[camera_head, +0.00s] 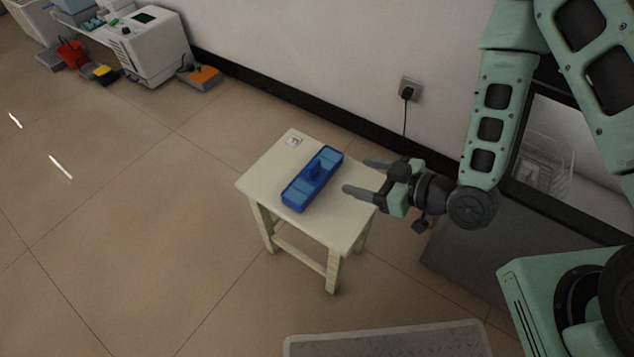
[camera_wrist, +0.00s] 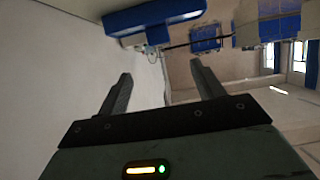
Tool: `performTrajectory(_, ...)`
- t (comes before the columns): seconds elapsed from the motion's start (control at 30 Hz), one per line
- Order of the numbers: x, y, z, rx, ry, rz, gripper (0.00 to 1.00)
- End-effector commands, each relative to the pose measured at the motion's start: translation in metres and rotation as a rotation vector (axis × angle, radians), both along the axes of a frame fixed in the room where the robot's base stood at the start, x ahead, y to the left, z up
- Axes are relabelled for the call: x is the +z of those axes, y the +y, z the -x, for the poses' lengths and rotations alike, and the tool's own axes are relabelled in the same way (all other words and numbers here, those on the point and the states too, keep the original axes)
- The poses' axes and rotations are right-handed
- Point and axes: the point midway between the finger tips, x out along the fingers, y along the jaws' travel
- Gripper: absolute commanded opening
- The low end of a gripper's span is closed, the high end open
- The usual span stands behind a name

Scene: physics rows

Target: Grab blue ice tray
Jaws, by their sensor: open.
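The blue ice tray (camera_head: 312,179) is a long, narrow blue piece with a raised part at its middle. It lies on a small cream stool (camera_head: 263,175), slanting from lower left to upper right. My gripper (camera_head: 356,176) is open and empty at the right of the tray, its two fingers pointing left toward it with a gap between. Nothing is between the fingers.
A wall socket with a plug (camera_head: 408,89) and a hanging cord is behind the stool. A white machine (camera_head: 149,46), a red item (camera_head: 71,53) and grey-orange bins (camera_head: 201,76) stand at the far left. A grey mat (camera_head: 388,342) lies in front. The tiled floor left of the stool is clear.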

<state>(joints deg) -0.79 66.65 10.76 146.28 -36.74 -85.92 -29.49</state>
Motion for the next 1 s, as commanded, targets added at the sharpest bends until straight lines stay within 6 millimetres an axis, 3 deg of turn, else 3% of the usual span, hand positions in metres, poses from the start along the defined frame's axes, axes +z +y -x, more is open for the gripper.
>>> performTrajectory(0.03, -0.009, 0.005, -0.004, 0.002, -0.004, 0.0, 0.67)
performTrajectory(0.2, -0.016, 0.017, -0.014, 0.002, -0.004, 0.001, 0.67)
performTrajectory(1.0, -0.037, 0.063, -0.05, 0.002, -0.002, 0.0, 0.67)
